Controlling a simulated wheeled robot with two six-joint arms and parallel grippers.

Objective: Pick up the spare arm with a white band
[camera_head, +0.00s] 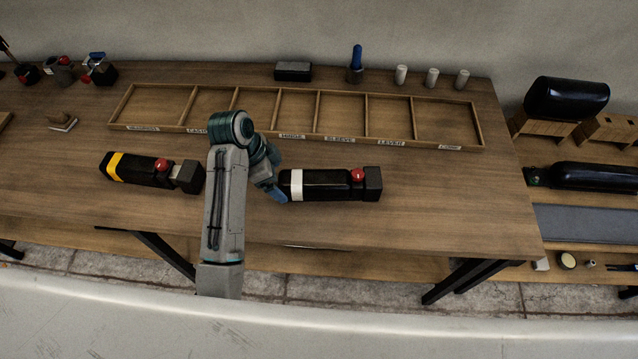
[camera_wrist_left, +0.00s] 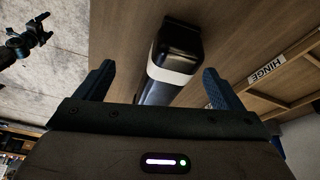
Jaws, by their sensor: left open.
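The spare arm with a white band (camera_head: 330,185) is a black padded block lying on the wooden table, with a red knob and a dark square end at its right. Its white band (camera_head: 297,184) is near its left end. My left gripper (camera_head: 277,190) is at that left end, fingers open. In the left wrist view, the black end and white band (camera_wrist_left: 171,74) show between the two spread blue fingers of the gripper (camera_wrist_left: 158,68), with a gap on each side. I cannot tell the gripper's height over it.
Another spare arm with a yellow band (camera_head: 115,167) lies left of my left arm. A labelled wooden compartment tray (camera_head: 420,145) lies behind. White cylinders (camera_head: 432,77) and a blue-handled tool (camera_head: 356,62) stand at the back. The table is clear to the right.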

